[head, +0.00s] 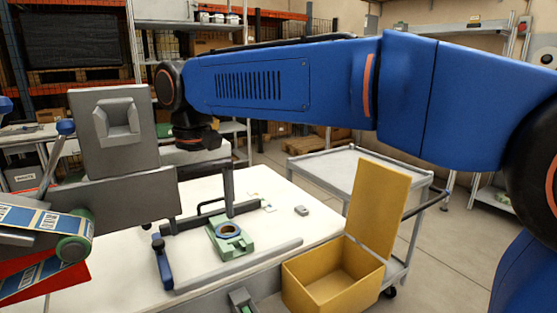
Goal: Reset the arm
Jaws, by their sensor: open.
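My blue arm reaches from the right across the top of the head view.
A grey machine (120,195) with blue-and-white label tape (35,219) and a green roller (73,249) stands close at left. An open yellow box (325,285) is at the front right. A grey cart (345,170) stands behind it. Floor at right is clear.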

